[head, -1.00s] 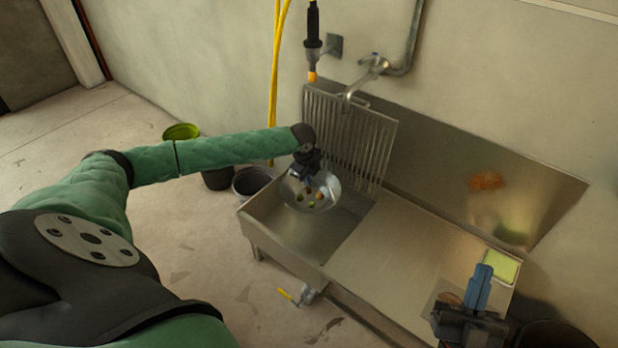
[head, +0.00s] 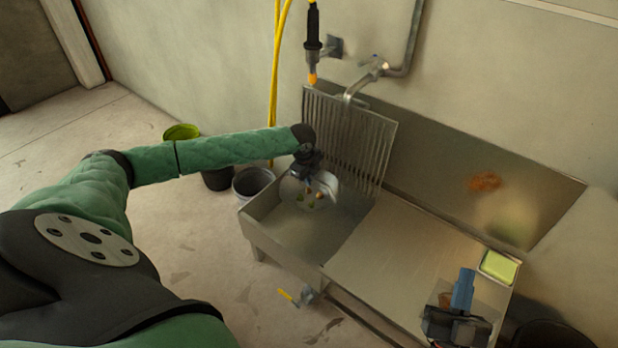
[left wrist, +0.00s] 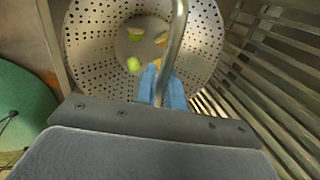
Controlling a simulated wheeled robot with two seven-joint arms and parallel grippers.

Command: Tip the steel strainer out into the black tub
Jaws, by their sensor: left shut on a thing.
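The steel strainer (head: 329,184) is a perforated bowl, seen in the head view above the sink basin. My left gripper (head: 312,172) is shut on its metal handle bar; the blue fingers (left wrist: 162,86) close on the bar in the left wrist view. Inside the strainer (left wrist: 88,50) lie several scraps, among them a green round piece (left wrist: 133,64) and pale wedges (left wrist: 160,38). A black tub (head: 553,336) shows partly at the bottom right edge, its inside mostly out of view. My right gripper (head: 463,290) is over the drainboard's near right end; its jaw opening is unclear.
The steel sink (head: 290,232) joins a flat drainboard (head: 400,262). A slatted rack (head: 350,135) stands behind the strainer. A tap (head: 365,78) and spray nozzle (head: 313,50) hang above. A green sponge tray (head: 499,266) sits at the right. A grey bucket (head: 252,182) stands left on the floor.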

